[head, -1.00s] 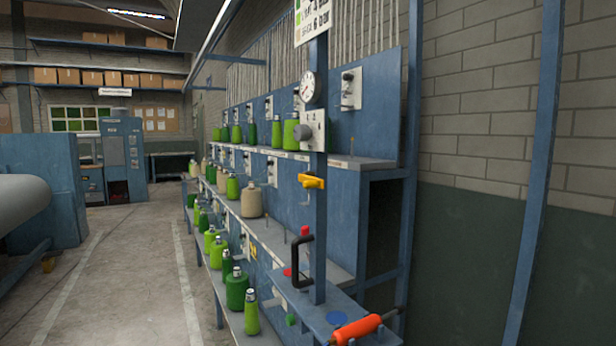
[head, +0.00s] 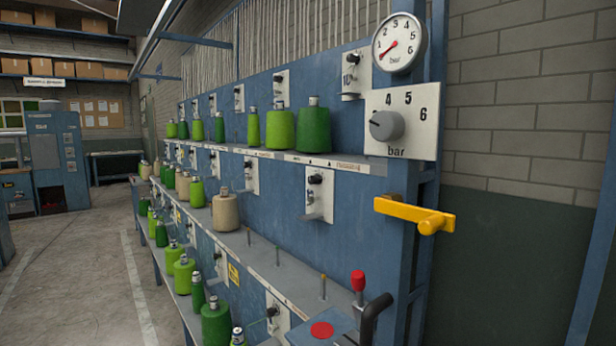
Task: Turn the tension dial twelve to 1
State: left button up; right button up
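Several small tension dials with black knobs sit on white plates along the blue rack. One dial (head: 351,77) at the upper right has a number on its plate that looks like 10. Another dial (head: 317,184) sits below it on the middle row, and one more (head: 250,176) is to its left. The number twelve cannot be read on any plate, so I cannot tell which is dial twelve or its setting. Neither of my grippers is in view.
A round gauge (head: 398,43), a grey pressure knob (head: 386,125) on a white panel and a yellow lever (head: 414,214) are on the right post. Green cones (head: 313,128) and a beige cone (head: 225,211) stand on the shelves. The floor (head: 80,275) at left is clear.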

aim_at(312, 180)
jog(key=i+j+z, duration=0.1)
jog(key=i+j, duration=0.3)
jog(key=j, duration=0.25)
jog(key=i+j+z, duration=0.15)
jog(key=i+j, duration=0.25)
jog(key=j, duration=0.3)
jog(key=i+j+z, duration=0.15)
jog(key=i+j, duration=0.25)
jog(key=j, duration=0.3)
jog(key=z, duration=0.05)
